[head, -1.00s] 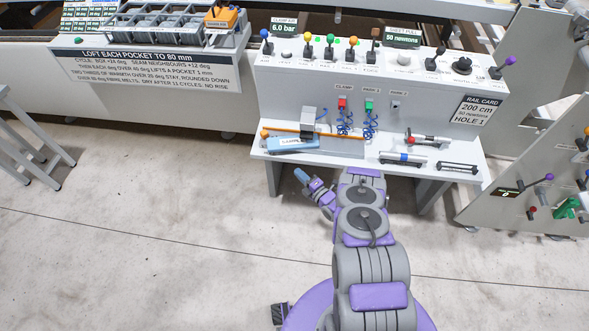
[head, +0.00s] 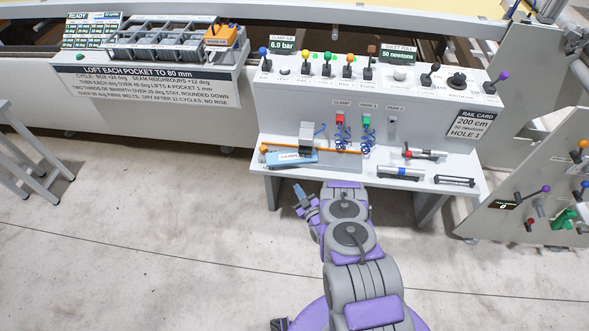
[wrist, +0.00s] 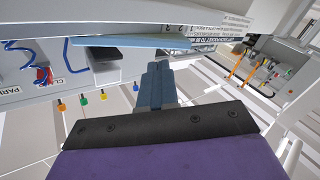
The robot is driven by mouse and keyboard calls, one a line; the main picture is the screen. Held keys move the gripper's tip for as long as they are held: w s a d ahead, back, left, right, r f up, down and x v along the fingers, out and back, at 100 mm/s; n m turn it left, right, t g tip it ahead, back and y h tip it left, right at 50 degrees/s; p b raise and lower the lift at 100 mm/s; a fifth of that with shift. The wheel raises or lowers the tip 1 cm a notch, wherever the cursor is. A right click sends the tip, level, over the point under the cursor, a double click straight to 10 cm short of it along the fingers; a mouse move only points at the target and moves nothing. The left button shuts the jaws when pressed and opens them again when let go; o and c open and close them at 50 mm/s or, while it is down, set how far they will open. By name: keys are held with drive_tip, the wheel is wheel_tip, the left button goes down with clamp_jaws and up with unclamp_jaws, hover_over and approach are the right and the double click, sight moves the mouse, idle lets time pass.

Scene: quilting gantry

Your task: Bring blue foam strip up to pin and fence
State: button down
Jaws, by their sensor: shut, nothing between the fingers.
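In the wrist view the strip (wrist: 130,42) spans the space beyond my fingertips. A thin orange bar (head: 325,151) runs behind the strip, with an orange ball at its left end; I cannot tell for certain whether these are the fence and pin. My gripper (head: 299,190) is in front of and below the shelf's front edge, apart from the strip. In the wrist view its blue fingers (wrist: 157,68) are together and empty.
A grey block (head: 306,134) stands just behind the strip. Coiled blue hoses hang by the red and green connectors.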

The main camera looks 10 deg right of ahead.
drive_tip(key=m+h, duration=0.1)
drive_tip(key=m, duration=0.4)
drive_tip(key=m+h+p, duration=0.2)
drive_tip(key=m+h, duration=0.4)
drive_tip(key=m, duration=1.6)
approach(294, 163)
drive_tip(key=shift+t, duration=0.3)
drive_tip(key=w+b, duration=0.1)
drive_tip(key=w, duration=0.1)
drive_tip(key=w+b, duration=0.1)
drive_tip(key=w, duration=0.1)
drive_tip(key=w+b, duration=0.1)
drive_tip(key=w, duration=0.1)
drive_tip(key=shift+w+d+f+b, duration=0.25)
drive_tip(key=shift+w+b, duration=0.05)
drive_tip(key=shift+w, duration=0.1)
